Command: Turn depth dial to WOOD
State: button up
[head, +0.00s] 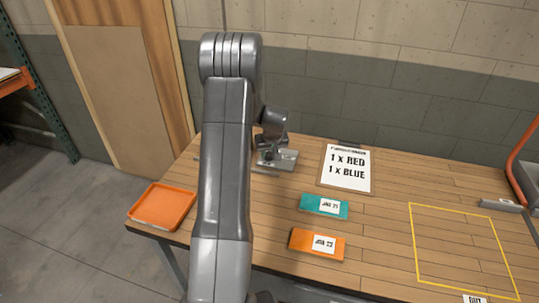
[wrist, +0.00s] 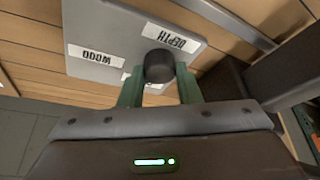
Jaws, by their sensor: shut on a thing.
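The depth dial (wrist: 159,66) is a dark round knob on a grey plate (wrist: 105,30). The plate carries a DEPTH label and a WOOD label, both upside down in the wrist view. Part of another white label shows behind the dial, too covered to read. My gripper (wrist: 159,80) has its green fingers shut on the dial, one on each side. I cannot tell where the dial points. In the head view the plate (head: 287,160) lies on the table behind my arm, and my wrist hides the dial.
A clipboard (head: 346,167) reading 1 x RED, 1 x BLUE lies right of the plate. Teal (head: 308,202) and orange (head: 299,241) labelled blocks lie nearer. An orange tray (head: 161,208) sits at the left. A yellow outlined area (head: 455,245) at the right is clear.

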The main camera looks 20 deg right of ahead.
jog(key=m+h+b, duration=0.1)
jog(key=m, duration=0.1)
jog(key=shift+a+f+m+b, duration=0.1)
jog(key=shift+f+m+b, duration=0.05)
jog(key=shift+m+b, duration=0.15)
jog(key=m+h+b, duration=0.1)
jog(key=m+b, duration=0.2)
jog(key=shift+w+f+g+b, duration=0.1)
jog(key=shift+f+g+b, duration=0.05)
jog(key=shift+g+b, duration=0.2)
jog(key=m+b, duration=0.2)
jog(key=shift+a+h+b, duration=0.1)
jog(key=shift+h+b, duration=0.2)
jog(key=shift+h, duration=0.1)
jog(key=shift+r+m+g+b, duration=0.25)
jog(key=shift+m+g+b, duration=0.2)
jog(key=shift+m+b, duration=0.35)
jog(key=o, duration=1)
jog(key=shift+r, duration=0.1)
jog(key=v, duration=1.3)
jog(key=shift+a+r+b, duration=0.3)
jog(key=shift+a, duration=0.05)
